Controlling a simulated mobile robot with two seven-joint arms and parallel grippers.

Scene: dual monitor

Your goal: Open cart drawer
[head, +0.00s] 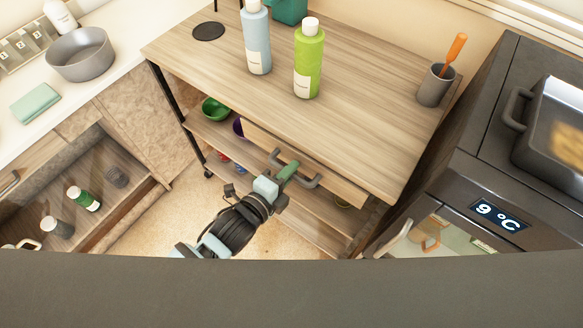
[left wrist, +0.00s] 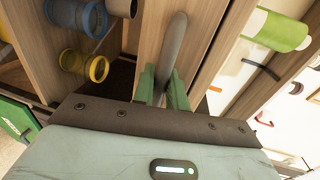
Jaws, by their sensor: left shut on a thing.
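The wooden cart (head: 250,97) stands in the middle of the head view. Its drawer front (head: 340,181) lies under the near edge of the top, with a grey bar handle (head: 309,183). My left gripper (head: 287,171) is at this handle, its green fingers closed around the bar. In the left wrist view, the handle (left wrist: 175,40) runs between the two green fingers (left wrist: 164,88), with the drawer front (left wrist: 205,35) behind it. The drawer's inside is hidden in the head view, and I cannot tell how far out it stands. My right gripper does not show.
Blue (head: 257,40) and green (head: 309,60) bottles and a grey cup (head: 436,85) stand on the cart top. A green bowl (head: 215,109) sits on its shelf. A dark appliance (head: 480,190) stands close on the right. An open counter drawer (head: 110,195) is at left.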

